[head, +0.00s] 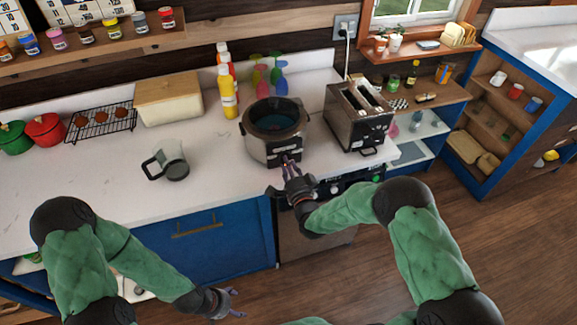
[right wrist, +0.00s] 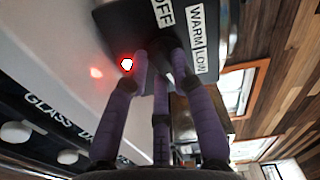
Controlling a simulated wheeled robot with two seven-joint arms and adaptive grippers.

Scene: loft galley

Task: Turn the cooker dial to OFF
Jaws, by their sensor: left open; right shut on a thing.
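The cooker (head: 262,148) is a round, open pot with a steel front, standing on the white counter near its front edge. Its dark control panel (right wrist: 115,22) fills the top of the right wrist view, with OFF, WARM and LOW labels and a lit red light (right wrist: 127,64). My right gripper (head: 288,163) is at the cooker's front; its purple fingers (right wrist: 160,62) are closed around the dark dial (right wrist: 179,60). The fingers hide most of the dial, so I cannot tell where it points. My left gripper (head: 236,303) is open and empty, low in front of the blue cabinet.
A toaster (head: 358,115) stands right of the cooker, and a glass mug (head: 170,160) stands to the left. Yellow and red bottles (head: 227,92) are behind. An oven front with knobs (head: 345,187) lies below the counter edge. The counter's left front is clear.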

